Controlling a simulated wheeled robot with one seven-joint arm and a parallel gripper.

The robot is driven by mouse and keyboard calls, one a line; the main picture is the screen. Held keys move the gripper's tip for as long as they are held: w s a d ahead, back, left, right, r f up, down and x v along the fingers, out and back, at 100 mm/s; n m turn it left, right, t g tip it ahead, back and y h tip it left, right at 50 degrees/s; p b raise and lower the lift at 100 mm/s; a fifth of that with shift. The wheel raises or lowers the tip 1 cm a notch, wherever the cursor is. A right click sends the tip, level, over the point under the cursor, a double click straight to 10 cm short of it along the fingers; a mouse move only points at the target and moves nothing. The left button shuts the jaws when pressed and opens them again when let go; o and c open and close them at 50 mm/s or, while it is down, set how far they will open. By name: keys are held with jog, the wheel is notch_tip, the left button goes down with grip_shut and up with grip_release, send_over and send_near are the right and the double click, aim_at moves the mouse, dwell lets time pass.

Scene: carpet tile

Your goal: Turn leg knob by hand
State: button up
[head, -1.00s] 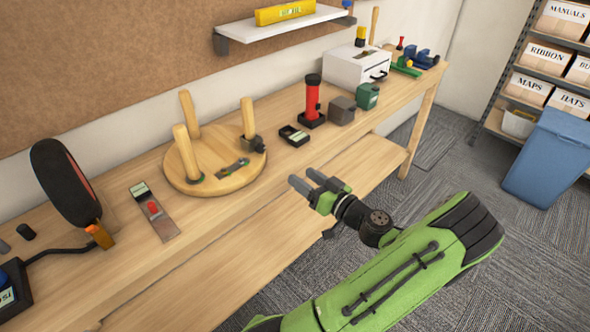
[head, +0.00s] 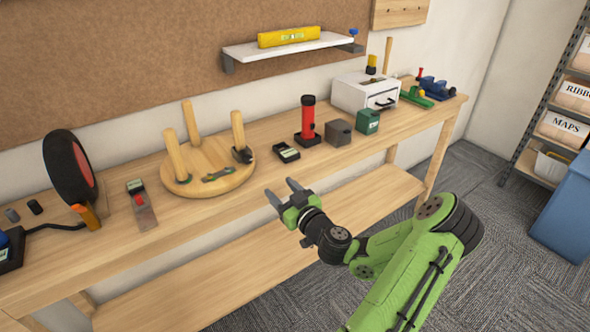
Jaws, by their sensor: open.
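A round wooden stool seat (head: 222,188) lies upside down on the workbench, left of the middle. Several legs stand up from it, one of them the right leg (head: 238,130). A dark clamp or knob (head: 242,155) sits at the base of that right leg. A flat metal piece (head: 218,174) lies on the seat near its front. My gripper (head: 281,194) is open and empty, in front of the bench edge and to the lower right of the seat, apart from it. The fingers point up and left toward the bench.
A small black box (head: 286,152), a red flashlight-like cylinder (head: 308,120), a grey block (head: 338,132) and a green box (head: 367,121) stand right of the seat. A scraper-like tool (head: 142,206) and a round black-and-red paddle (head: 70,165) are at left. Lower shelf (head: 250,270) is bare.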

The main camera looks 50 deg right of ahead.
aim_at(249, 159)
jog(key=x, duration=0.5)
jog(key=p+x, duration=0.1)
jog(key=x, duration=0.5)
jog(key=p+x, duration=0.1)
jog(key=x, duration=0.4)
jog(key=shift+w+a, duration=0.25)
jog(key=shift+a, duration=0.05)
jog(key=shift+c, duration=0.4)
jog(key=c, duration=1)
jog(key=shift+o, duration=0.2)
jog(key=m, duration=0.4)
jog(key=shift+m, duration=0.3)
jog(key=o, duration=1)
jog(key=shift+o, duration=0.2)
